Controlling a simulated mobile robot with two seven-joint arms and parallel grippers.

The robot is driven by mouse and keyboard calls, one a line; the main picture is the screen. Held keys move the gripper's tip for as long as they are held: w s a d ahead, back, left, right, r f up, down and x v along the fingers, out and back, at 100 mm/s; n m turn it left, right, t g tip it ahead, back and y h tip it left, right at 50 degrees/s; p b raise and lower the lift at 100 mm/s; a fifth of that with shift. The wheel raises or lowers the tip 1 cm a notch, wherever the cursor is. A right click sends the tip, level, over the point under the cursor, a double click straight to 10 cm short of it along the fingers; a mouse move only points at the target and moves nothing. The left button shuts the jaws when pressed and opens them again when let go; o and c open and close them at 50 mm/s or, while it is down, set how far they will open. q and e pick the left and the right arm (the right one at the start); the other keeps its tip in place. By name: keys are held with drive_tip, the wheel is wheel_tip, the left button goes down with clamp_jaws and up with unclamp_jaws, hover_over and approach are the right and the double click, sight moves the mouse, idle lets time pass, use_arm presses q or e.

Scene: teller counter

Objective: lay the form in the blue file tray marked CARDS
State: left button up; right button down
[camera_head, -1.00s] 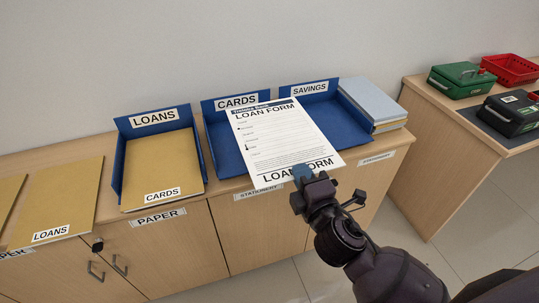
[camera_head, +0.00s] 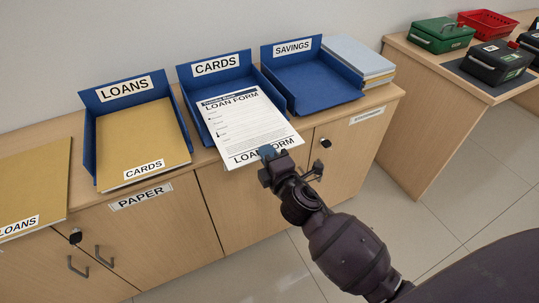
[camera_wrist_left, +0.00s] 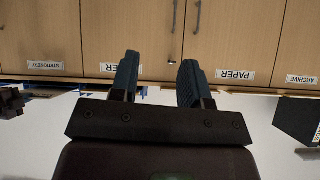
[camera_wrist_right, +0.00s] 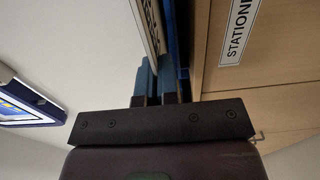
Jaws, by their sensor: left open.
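The white loan form (camera_head: 244,122) lies over the blue file tray marked CARDS (camera_head: 194,96), with its near end sticking out past the tray's open front. I cannot tell whether it touches the tray floor. My right gripper (camera_head: 267,153) is shut on the form's near edge, beside the large LOAN FORM print. In the right wrist view its fingers (camera_wrist_right: 158,82) are close together at the sheet, which shows nearly edge-on. My left gripper (camera_wrist_left: 157,80) is open and empty, facing cabinet doors in the left wrist view; it is out of the head view.
The LOANS tray (camera_head: 89,150) on the left holds a tan folder (camera_head: 140,135) labelled CARDS. The SAVINGS tray (camera_head: 315,86) on the right is empty. A stack of folders (camera_head: 358,58) stands beside it. Another tan folder (camera_head: 30,180) lies at far left. Cash boxes (camera_head: 441,35) stand on the right desk.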

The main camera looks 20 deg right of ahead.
sight(253, 133)
drive_tip(key=shift+w+f+b, duration=0.15)
drive_tip(key=shift+w+b, duration=0.05)
drive_tip(key=shift+w, duration=0.7)
drive_tip(key=shift+w+f+b, duration=0.15)
drive_tip(key=shift+w+b, duration=0.05)
drive_tip(key=shift+w, duration=0.65)
drive_tip(key=shift+w+a+f+b, duration=0.1)
drive_tip(key=shift+w+b, duration=0.15)
drive_tip(key=shift+w, duration=0.95)
drive_tip(key=shift+w+a+b, duration=0.1)
drive_tip(key=shift+w+b, duration=0.15)
drive_tip(key=shift+w, duration=0.95)
drive_tip(key=shift+f, duration=0.25)
drive_tip(key=c, duration=1.3)
unclamp_jaws()
